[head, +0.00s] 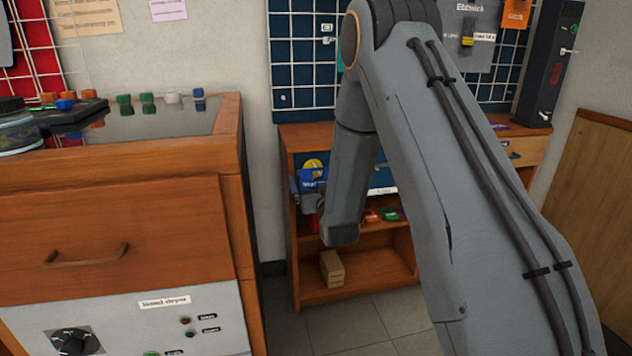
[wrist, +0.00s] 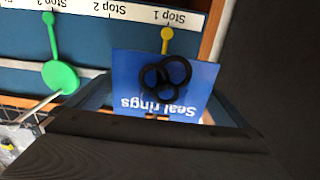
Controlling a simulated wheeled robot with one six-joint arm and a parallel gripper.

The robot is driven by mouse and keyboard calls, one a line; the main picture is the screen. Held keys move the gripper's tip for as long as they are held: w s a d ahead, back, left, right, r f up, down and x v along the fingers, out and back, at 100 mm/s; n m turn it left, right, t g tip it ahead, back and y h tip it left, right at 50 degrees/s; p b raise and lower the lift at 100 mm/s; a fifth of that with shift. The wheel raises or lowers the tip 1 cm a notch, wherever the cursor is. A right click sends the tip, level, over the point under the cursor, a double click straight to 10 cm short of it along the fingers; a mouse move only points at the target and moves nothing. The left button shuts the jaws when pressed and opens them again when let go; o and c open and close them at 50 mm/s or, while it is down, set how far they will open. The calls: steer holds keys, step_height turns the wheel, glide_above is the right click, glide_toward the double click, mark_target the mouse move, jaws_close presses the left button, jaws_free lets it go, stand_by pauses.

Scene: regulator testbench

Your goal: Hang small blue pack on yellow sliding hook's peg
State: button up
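The small blue pack (wrist: 135,78), printed "Seal rings" with black rings on it, shows upside down in the wrist view. Its lower edge meets the dark gripper (wrist: 155,125), which appears shut on it. In the head view the pack (head: 310,176) is at my gripper (head: 308,192), in front of the blue rail panel. The yellow sliding hook (wrist: 166,38) is at the Stop 1 label, directly behind the pack. Its peg is hidden by the pack in the wrist view. The hook's yellow disc (head: 313,165) shows just above the pack in the head view.
A green hook (wrist: 60,78) with a pale peg is at Stop 3. The wooden shelf unit (head: 360,290) below holds small coloured items and a tan block (head: 332,269). A wooden cabinet (head: 110,210) stands to the left. Floor shows between them.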

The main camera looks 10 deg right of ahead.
steer(key=shift+s, duration=0.1)
steer(key=s+g+p, duration=0.2)
steer(key=s+g, duration=1.3)
steer(key=s, duration=2.3)
steer(key=s+a+r+n+g, duration=0.1)
steer(key=s+a+n+g, duration=0.15)
steer(key=s+a, duration=0.45)
steer(key=s+a+r+n+g, duration=0.1)
steer(key=s+a+r+n, duration=0.2)
steer(key=a, duration=0.7)
steer(key=s+d+r+m+p, duration=0.2)
steer(key=d+r+m+p, duration=0.3)
steer(key=d+r+p, duration=1.2)
step_height(320, 180, up, 3)
steer(key=p, duration=0.8)
steer(key=shift+s, duration=0.35)
